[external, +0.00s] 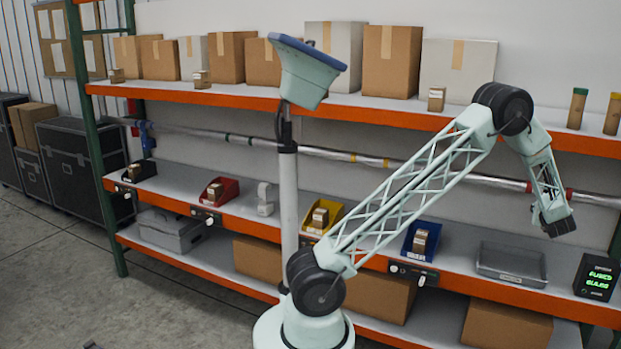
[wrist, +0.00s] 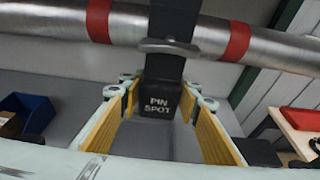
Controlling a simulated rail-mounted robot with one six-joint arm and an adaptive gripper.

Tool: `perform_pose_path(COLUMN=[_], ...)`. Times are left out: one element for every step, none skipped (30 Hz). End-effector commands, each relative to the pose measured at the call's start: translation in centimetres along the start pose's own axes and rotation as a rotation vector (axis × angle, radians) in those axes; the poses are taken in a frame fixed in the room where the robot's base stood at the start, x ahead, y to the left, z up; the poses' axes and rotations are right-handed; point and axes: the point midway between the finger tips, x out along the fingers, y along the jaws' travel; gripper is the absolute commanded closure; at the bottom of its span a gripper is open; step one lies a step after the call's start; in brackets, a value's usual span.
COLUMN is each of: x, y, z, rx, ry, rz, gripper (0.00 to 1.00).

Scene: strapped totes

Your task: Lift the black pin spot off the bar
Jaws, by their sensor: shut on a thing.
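The black pin spot (wrist: 159,103), with its name in white letters, hangs below the silver bar (wrist: 220,38) between two red bands in the wrist view. Its black upper part runs up in front of the bar, with a grey metal piece across it. My gripper (wrist: 161,90) has its yellow-padded fingers on either side of the pin spot and is shut on it. In the external view my gripper (external: 553,217) is at the right end of the bar (external: 330,153), near the red bands. The pin spot cannot be made out clearly there.
The bar runs in front of an orange-edged shelf rack (external: 195,95) with cardboard boxes above. On the middle shelf are a blue bin (external: 421,241), a grey tray (external: 511,264) and a black display (external: 596,277) with green text, below my gripper.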

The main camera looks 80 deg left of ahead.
Motion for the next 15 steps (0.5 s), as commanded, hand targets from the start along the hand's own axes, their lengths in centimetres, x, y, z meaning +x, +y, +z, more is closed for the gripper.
perform_pose_path(x=[-0.06,-0.08,-0.11,-0.13,-0.14,-0.16,-0.17,-0.18,-0.19,-0.19,-0.19,-0.20,-0.19,-0.19,-0.19], y=[-0.02,-0.02,-0.02,-0.02,-0.02,-0.02,-0.02,-0.02,-0.02,-0.02,-0.02,-0.02,-0.02,-0.02,-0.02], z=[0.29,0.35,0.44,0.49,0.55,0.60,0.64,0.67,0.69,0.70,0.70,0.71,0.71,0.70,0.70], rx=[-0.001,-0.001,-0.001,-0.001,-0.001,-0.001,-0.001,-0.001,-0.001,-0.001,-0.001,-0.001,-0.001,-0.001,-0.001], ry=[-0.002,-0.002,-0.002,-0.002,-0.002,-0.002,-0.002,-0.002,-0.002,-0.002,-0.001,-0.001,-0.001,-0.001,-0.001], rz=[0.000,0.000,0.000,0.000,0.000,0.000,0.000,0.000,0.000,0.000,0.000,0.000,0.000,0.000,0.000], gripper=[0.82,0.82,0.82,0.82,0.82,0.82,0.82,0.82,0.82,0.82,0.82,0.82,0.82,0.82,0.82])
